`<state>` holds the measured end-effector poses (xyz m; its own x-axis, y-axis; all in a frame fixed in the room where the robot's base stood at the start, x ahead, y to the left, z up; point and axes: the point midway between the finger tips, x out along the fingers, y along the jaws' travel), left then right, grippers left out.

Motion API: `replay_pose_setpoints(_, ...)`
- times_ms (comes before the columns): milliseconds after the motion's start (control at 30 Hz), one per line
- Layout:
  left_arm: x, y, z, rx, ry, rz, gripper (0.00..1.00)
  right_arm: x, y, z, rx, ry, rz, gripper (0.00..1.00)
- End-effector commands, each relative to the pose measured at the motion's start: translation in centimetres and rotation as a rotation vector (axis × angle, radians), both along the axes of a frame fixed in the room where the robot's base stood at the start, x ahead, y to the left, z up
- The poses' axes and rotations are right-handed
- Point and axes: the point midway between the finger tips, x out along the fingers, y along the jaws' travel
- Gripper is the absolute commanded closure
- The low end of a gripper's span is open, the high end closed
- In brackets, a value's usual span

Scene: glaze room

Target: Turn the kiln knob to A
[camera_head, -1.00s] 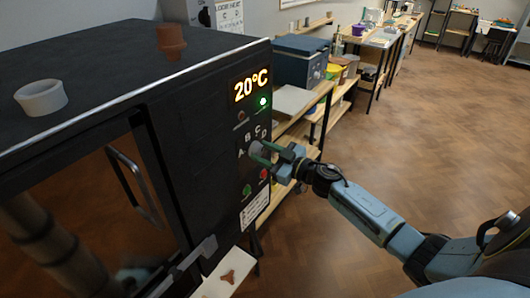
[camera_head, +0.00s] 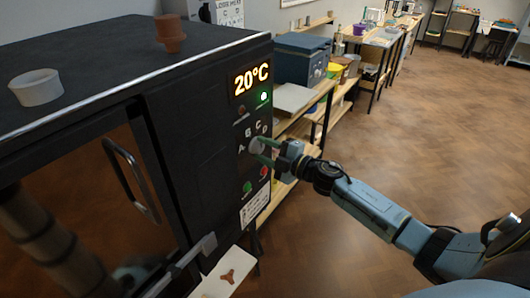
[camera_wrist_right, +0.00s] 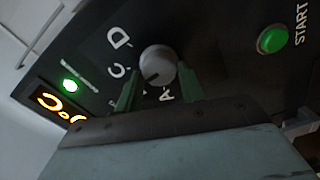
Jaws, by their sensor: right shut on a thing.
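The kiln (camera_head: 190,150) is a black box on the left in the head view. Its grey round knob (camera_head: 257,146) is on the right-hand panel, ringed by the letters A, B, C and D. My right gripper (camera_head: 268,151) is at the knob, its fingers shut around it. In the right wrist view the knob (camera_wrist_right: 158,63) sits between the two green fingers (camera_wrist_right: 158,88). A dark mark on the knob points toward the lower left there, near B and A; which letter it meets I cannot tell. B is partly hidden by a finger. My left gripper is out of view.
The display (camera_head: 251,79) reads 20°C, with a lit green lamp (camera_head: 264,97) below. A green START button (camera_wrist_right: 272,39) and a red button (camera_head: 264,171) are near the knob. A white bowl (camera_head: 36,88) and a terracotta pot (camera_head: 169,35) stand on the kiln. Floor to the right is clear.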

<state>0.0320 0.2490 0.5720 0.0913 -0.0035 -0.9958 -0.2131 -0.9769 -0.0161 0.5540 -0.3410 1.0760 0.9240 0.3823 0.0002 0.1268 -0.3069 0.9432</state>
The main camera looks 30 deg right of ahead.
Motion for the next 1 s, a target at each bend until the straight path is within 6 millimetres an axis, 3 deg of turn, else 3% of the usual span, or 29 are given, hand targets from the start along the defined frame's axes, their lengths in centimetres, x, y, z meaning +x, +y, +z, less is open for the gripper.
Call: replay_pose_setpoints(1000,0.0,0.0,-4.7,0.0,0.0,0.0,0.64,0.0,-0.1,-0.6,-0.861,-0.356,0.0,0.84)
